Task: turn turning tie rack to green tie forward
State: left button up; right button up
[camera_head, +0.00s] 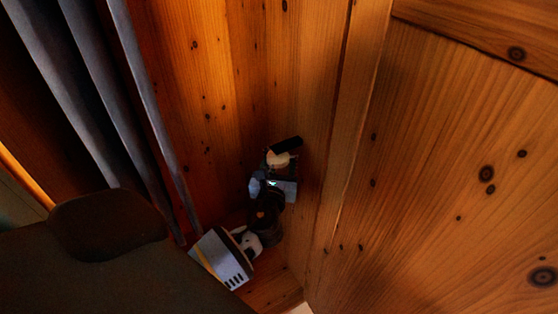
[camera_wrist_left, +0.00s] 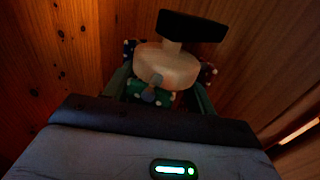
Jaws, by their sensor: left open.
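The turning tie rack shows in the wrist view as a cream round disc (camera_wrist_left: 168,68) under a black bar (camera_wrist_left: 192,26). A green tie with white dots (camera_wrist_left: 136,91) hangs below the disc, on the side facing my left wrist camera. Parts of dark blue dotted ties (camera_wrist_left: 208,72) show at the disc's sides. In the head view the rack's cream disc (camera_head: 278,159) is small, in the wooden corner. My left gripper (camera_head: 279,174) is open, right at the rack and below the disc. Its fingertips are dark, so contact is unclear. My right gripper is out of view.
A wooden wall (camera_head: 220,90) stands close behind the rack. A broad wooden panel (camera_head: 450,170) rises on the right, leaving a narrow corner. Long grey hanging strips (camera_head: 75,80) are at the left.

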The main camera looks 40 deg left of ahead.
pick_arm(q)
jog(key=shift+w+a, duration=0.35)
jog(key=shift+w, duration=0.25)
jog(key=c, duration=1)
jog(key=n+g+y, duration=0.2)
jog(key=shift+a+y, duration=0.1)
jog(key=shift+y, duration=0.3)
jog(key=shift+s+a+n+g+y, duration=0.1)
jog(key=shift+s+n+g+y, duration=0.05)
jog(key=shift+n+g+y, duration=0.6)
jog(key=shift+s+a+n+g+y, duration=0.1)
jog(key=shift+n+g+y, duration=0.55)
jog(key=shift+g, duration=0.1)
jog(key=o, duration=1)
